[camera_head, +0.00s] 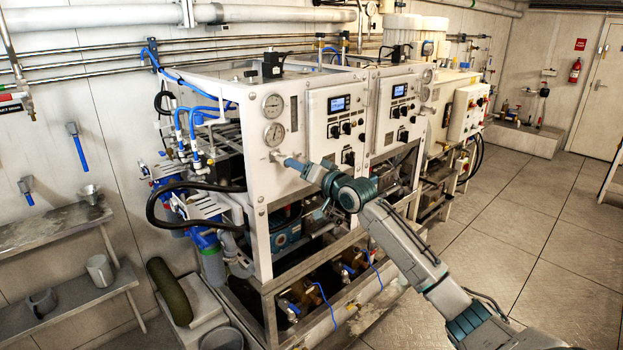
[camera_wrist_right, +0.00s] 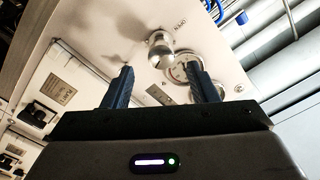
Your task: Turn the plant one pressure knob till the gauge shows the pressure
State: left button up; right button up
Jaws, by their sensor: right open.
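The silver pressure knob (camera_wrist_right: 160,50) shows on the white panel in the right wrist view, ahead of my right gripper (camera_wrist_right: 160,67). The two dark fingers are spread, with the knob in line with the gap between them and no finger seen touching it. A round gauge (camera_wrist_right: 184,69) is partly hidden behind the right-hand finger. In the head view two round gauges (camera_head: 273,104) (camera_head: 274,133) sit one above the other on the nearest cabinet. My right gripper (camera_head: 288,162) is just below them, hiding most of the knob. The needle readings are too small to tell.
The plant one panel (camera_head: 327,108) with a lit display and dark knobs is right of the gauges. A second similar panel (camera_head: 397,100) stands beyond it. A black hose (camera_head: 158,205) loops at the cabinet's left. The floor (camera_head: 540,220) at right is clear.

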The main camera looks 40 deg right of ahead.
jog(key=shift+s+d+b, duration=0.1)
jog(key=shift+s+b, duration=0.5)
jog(key=shift+s, duration=1.6)
